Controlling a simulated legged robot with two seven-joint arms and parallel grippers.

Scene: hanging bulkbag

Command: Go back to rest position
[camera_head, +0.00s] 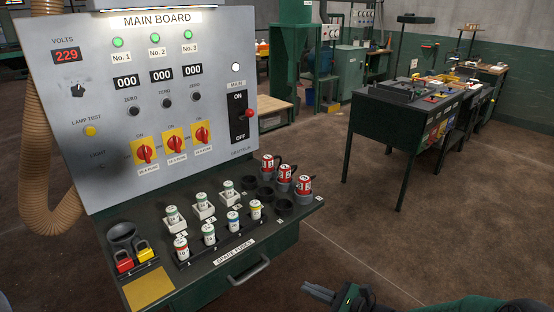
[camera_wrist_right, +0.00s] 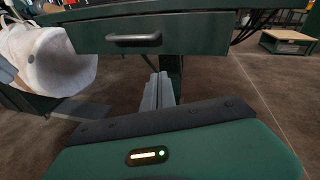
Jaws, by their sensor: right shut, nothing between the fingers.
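My right gripper (camera_head: 318,291) is low at the bottom of the head view, in front of and to the right of the main board console. Its grey fingers are together with nothing between them. It touches nothing that I can see. In the right wrist view the shut fingers (camera_wrist_right: 160,88) point toward the console's underside, below the drawer handle (camera_wrist_right: 134,40). My left gripper cannot be made out in either view.
The main board (camera_head: 160,120) stands at left, its shelf (camera_head: 265,232) holding fuses, red plugs and padlocks. A drawer handle (camera_head: 249,270) juts from its front. A dark workbench (camera_head: 395,125) is at back right. The brown floor between is clear. A pale rounded object (camera_wrist_right: 60,62) is left in the wrist view.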

